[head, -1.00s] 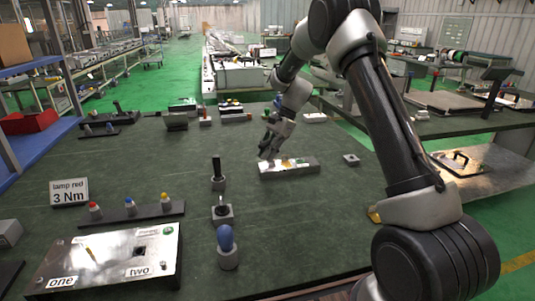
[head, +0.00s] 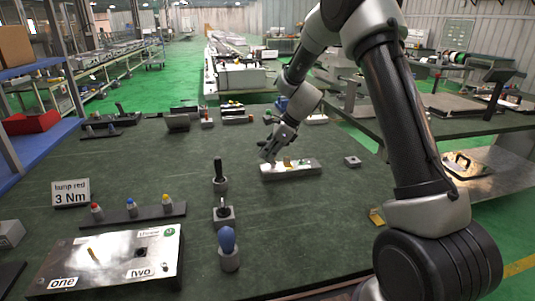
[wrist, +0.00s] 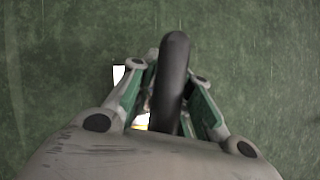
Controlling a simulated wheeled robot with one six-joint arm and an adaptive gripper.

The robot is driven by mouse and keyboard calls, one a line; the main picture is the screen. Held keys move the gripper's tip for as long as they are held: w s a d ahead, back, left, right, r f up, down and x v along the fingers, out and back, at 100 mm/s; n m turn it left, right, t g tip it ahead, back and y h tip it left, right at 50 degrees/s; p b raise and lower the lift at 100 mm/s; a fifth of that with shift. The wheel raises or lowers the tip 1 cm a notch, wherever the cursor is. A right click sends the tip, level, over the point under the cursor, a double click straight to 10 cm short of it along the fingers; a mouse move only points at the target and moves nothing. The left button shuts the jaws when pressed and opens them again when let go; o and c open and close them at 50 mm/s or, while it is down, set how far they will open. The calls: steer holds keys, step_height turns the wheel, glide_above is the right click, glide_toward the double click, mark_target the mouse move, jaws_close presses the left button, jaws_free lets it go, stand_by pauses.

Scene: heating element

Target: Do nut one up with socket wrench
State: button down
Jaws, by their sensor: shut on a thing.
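My gripper (head: 268,153) is over the far middle of the bench, by the left end of a low silver tray (head: 312,171). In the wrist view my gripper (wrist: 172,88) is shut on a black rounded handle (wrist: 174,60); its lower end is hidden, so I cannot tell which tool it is. The metal plate (head: 60,262) with labels one, two and three lies at the lower left, far from my gripper. A yellowish pin (head: 91,254) stands on it above the label one. The nut itself is too small to make out.
A black-handled tool (head: 218,170), a holder with a dark ring (head: 223,211) and a blue-handled tool (head: 228,240) stand between plate and tray. A rack (head: 147,213) holds red, blue and yellow knobs by a 3 Nm sign (head: 70,193). Bench around the tray is mostly clear.

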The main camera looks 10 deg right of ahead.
steer(key=m, duration=0.1)
steer(key=m+t, duration=0.1)
steer(key=m+h, duration=0.1)
steer(key=shift+w+d+f+m+t, duration=0.1)
steer(key=shift+w+m+t, duration=0.2)
steer(key=shift+m, duration=0.1)
steer(key=shift+s, duration=0.1)
steer(key=shift+m, duration=0.3)
steer(key=m, duration=0.1)
steer(key=m+h, duration=0.1)
steer(key=m+t, duration=0.1)
steer(key=shift+w+d+h, duration=0.25)
steer(key=shift+d+h, duration=0.05)
steer(key=shift+h, duration=0.1)
steer(key=shift+r, duration=1.15)
